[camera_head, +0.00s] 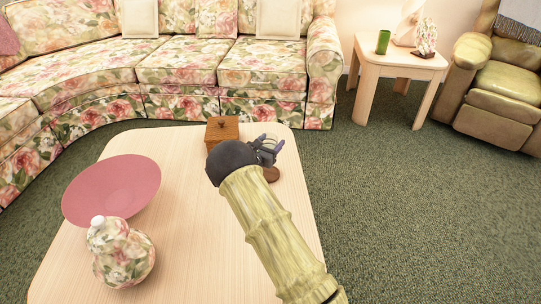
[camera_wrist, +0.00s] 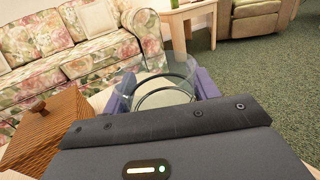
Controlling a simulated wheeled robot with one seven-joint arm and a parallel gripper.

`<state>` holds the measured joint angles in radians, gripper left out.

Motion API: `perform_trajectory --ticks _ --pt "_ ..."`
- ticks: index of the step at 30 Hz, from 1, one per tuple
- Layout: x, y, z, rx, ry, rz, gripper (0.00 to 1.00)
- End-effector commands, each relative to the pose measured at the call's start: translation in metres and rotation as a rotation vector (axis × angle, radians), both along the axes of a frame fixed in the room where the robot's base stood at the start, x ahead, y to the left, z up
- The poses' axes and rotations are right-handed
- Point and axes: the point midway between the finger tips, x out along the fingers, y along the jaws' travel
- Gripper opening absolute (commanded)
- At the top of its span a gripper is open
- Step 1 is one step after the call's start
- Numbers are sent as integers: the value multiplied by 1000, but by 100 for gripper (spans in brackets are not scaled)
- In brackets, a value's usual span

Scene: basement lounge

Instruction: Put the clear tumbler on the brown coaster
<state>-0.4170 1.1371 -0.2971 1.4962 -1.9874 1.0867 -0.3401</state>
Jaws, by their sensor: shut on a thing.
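The clear tumbler (camera_wrist: 160,72) is between the purple fingers of my gripper (camera_wrist: 162,92), which is shut on it. In the head view my gripper (camera_head: 267,150) is over the far right part of the coffee table, and the tumbler is small and hard to make out there. The round brown coaster (camera_head: 272,174) lies on the table just below my gripper in the picture, partly covered by my arm. The coaster does not show in the wrist view. I cannot tell how high the tumbler is above the table.
A wooden box (camera_head: 222,131) stands close to the left of my gripper, also in the wrist view (camera_wrist: 45,130). A pink bowl (camera_head: 112,190) and a floral jar (camera_head: 121,254) stand on the left of the coffee table (camera_head: 190,235). The sofa is behind.

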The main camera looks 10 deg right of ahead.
Motion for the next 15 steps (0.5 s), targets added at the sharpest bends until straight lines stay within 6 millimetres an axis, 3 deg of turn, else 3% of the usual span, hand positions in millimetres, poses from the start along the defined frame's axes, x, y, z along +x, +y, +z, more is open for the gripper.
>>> perform_trajectory --ticks 4,12,15 --pt "0 0 -4 0 0 0 31" --pt "0 0 -46 0 0 0 31" --pt "0 0 -51 -1 -1 0 31"
